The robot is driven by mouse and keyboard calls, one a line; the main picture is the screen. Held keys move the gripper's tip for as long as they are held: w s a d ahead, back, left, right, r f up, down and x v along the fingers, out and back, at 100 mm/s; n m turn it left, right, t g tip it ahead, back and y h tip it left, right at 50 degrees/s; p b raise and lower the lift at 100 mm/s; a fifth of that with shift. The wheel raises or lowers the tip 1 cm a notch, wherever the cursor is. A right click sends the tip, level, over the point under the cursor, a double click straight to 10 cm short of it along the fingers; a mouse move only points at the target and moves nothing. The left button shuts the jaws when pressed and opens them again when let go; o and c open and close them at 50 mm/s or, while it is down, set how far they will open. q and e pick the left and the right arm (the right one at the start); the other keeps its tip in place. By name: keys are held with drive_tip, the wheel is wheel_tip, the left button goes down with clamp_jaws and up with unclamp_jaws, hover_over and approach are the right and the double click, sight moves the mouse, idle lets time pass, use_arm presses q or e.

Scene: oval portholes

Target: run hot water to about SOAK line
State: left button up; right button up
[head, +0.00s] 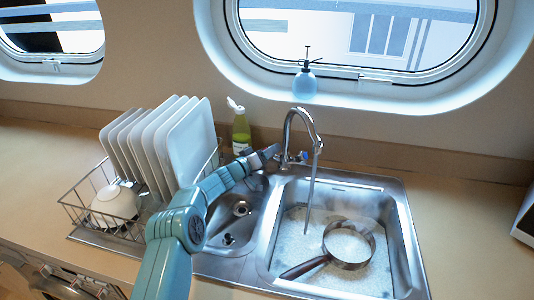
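The chrome tap (300,118) stands behind the double sink, and a thin stream of water (309,195) falls from its spout into the right basin (392,235). The basin holds whitish, sudsy-looking water. A blue-marked tap handle (302,156) shows on the right of the tap base. My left gripper (271,153) is at the left side of the tap base, where its fingers hide any handle. Their opening is unclear. I cannot make out a SOAK line. My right gripper is out of view.
A wire dish rack (75,205) with several white plates (187,145) and a white bowl (115,203) stands left. A green bottle (241,133) is behind my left forearm. A blue spray bottle (305,85) stands by the porthole. The right counter (470,215) is mostly clear.

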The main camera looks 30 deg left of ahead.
use_arm(q)
drive_tip(key=n+y+p, duration=0.1)
drive_tip(key=r+n+y+p, duration=0.1)
drive_tip(key=p, duration=0.1)
drive_tip(key=shift+w+d+g+p, duration=0.1)
drive_tip(key=shift+d+g+p, duration=0.05)
drive_tip(key=shift+g+p, duration=0.2)
drive_tip(key=shift+f+n+g+y, duration=0.25)
drive_tip(key=shift+f+n+y, duration=0.1)
drive_tip(key=shift+n+y, duration=0.45)
drive_tip(key=s+b, duration=0.1)
drive_tip(key=s, duration=0.1)
drive_tip(key=s+n+g+b, duration=0.1)
drive_tip(key=s+b, duration=0.1)
drive_tip(key=shift+r+y, duration=0.15)
drive_tip(key=shift+y, duration=0.25)
drive_tip(key=b+v, duration=0.2)
drive_tip(key=v, duration=1)
drive_tip(key=shift+s+b, duration=0.2)
drive_tip(key=shift+b, duration=0.1)
drive_tip(key=shift+w+r, duration=0.1)
drive_tip(key=shift+r, duration=0.1)
